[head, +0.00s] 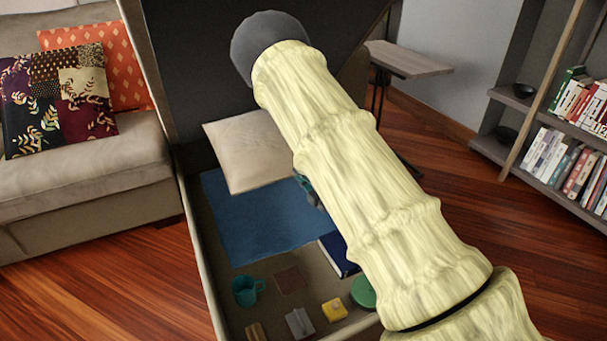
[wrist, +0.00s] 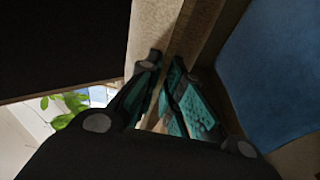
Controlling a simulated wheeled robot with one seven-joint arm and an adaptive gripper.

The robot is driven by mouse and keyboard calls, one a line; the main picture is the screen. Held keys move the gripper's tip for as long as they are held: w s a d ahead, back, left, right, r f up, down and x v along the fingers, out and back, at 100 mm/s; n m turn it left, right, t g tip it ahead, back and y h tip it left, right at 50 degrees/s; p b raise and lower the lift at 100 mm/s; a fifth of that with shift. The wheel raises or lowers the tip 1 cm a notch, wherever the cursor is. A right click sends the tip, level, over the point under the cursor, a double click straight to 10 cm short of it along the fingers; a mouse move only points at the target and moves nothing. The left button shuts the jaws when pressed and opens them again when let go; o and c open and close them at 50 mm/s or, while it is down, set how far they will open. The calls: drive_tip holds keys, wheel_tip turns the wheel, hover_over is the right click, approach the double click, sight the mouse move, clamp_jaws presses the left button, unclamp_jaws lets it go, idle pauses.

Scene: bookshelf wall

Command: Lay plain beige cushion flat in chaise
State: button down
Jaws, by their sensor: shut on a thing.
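The plain beige cushion (head: 250,148) is inside the chaise (head: 197,240), over the far part of a blue mat (head: 255,225). Its right side is hidden behind my arm. My gripper (head: 308,190) is mostly hidden by the arm in the head view; a bit of teal finger shows close to the cushion's lower right corner. In the wrist view my gripper (wrist: 164,68) has its teal fingers close together against a beige strip. I take it as shut on the cushion, though the chaise wall is the same colour there. Whether the cushion touches the mat is unclear.
In the chaise's near part are a teal mug (head: 248,291), a dark blue book (head: 338,254), a yellow block (head: 334,309) and a green round thing (head: 363,292). The raised dark lid (head: 200,60) stands behind. A sofa (head: 80,175) is left, bookshelves (head: 545,115) right.

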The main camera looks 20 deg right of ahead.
drive_tip(key=shift+r, duration=0.1)
drive_tip(key=w+f+b, duration=0.5)
drive_tip(key=f+b, duration=0.1)
drive_tip(key=f, duration=0.7)
drive_tip(key=w+f+b, duration=0.4)
drive_tip(key=f+b, duration=0.2)
drive_tip(key=f, duration=0.7)
drive_tip(key=shift+w+a+b, duration=0.25)
drive_tip(key=shift+w+b, duration=0.15)
idle(0.3)
drive_tip(key=c, duration=1.5)
unclamp_jaws()
drive_tip(key=shift+s+f, duration=0.15)
